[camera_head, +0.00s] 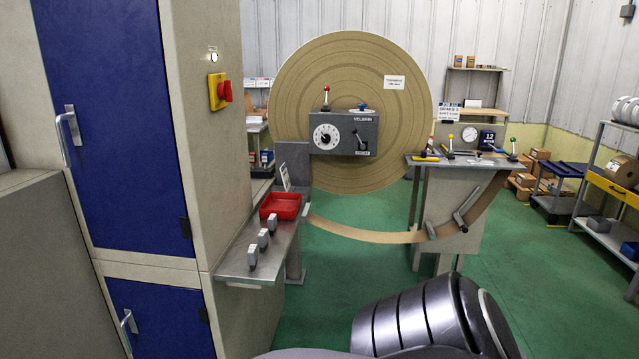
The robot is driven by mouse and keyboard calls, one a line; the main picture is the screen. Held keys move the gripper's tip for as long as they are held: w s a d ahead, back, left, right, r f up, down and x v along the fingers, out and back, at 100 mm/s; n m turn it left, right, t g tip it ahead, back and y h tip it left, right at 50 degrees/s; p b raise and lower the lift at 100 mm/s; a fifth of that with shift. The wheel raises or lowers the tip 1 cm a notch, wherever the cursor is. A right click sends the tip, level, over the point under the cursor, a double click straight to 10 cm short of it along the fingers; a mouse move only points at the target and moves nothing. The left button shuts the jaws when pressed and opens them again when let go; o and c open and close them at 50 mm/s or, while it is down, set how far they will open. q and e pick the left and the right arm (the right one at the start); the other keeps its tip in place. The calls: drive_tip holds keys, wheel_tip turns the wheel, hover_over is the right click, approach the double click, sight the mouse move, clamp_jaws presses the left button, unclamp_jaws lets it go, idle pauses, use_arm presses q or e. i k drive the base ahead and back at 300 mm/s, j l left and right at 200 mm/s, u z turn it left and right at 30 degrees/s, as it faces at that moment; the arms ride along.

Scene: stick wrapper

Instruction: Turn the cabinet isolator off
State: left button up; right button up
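The cabinet isolator (217,92) is a red knob on a yellow plate. It is mounted high on the beige side wall of the cabinet (200,160), which has blue doors. The knob sticks out to the right; I cannot tell its switch position from this angle. A small white round indicator (213,57) sits just above the plate. Neither gripper is in view. A dark ribbed arm link, which looks like mine, shows at the bottom right of centre, well away from the isolator.
A steel shelf (240,262) with a red tray (281,206) and several small grey blocks juts out below the isolator. A big brown reel (300,90) with a grey control box (343,134) stands behind. Green floor (345,262) is open in the middle.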

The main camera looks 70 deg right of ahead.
sight(225, 90)
drive_tip(key=k+l+z, duration=0.15)
drive_tip(key=z, duration=0.2)
drive_tip(key=k+l+z, duration=0.1)
drive_tip(key=l+z, duration=0.3)
drive_tip(key=k+l+z, duration=0.15)
drive_tip(key=l, duration=0.2)
drive_tip(key=l+z, duration=0.15)
drive_tip(key=l, duration=0.2)
drive_tip(key=k+l, duration=0.1)
drive_tip(key=l, duration=0.55)
drive_tip(key=k+l+z, duration=0.1)
drive_tip(key=l, duration=0.55)
drive_tip(key=k+l, duration=0.1)
drive_tip(key=l, duration=0.55)
drive_tip(key=i+j, duration=1.2)
drive_tip(key=j, duration=0.2)
drive_tip(key=i+z, duration=0.05)
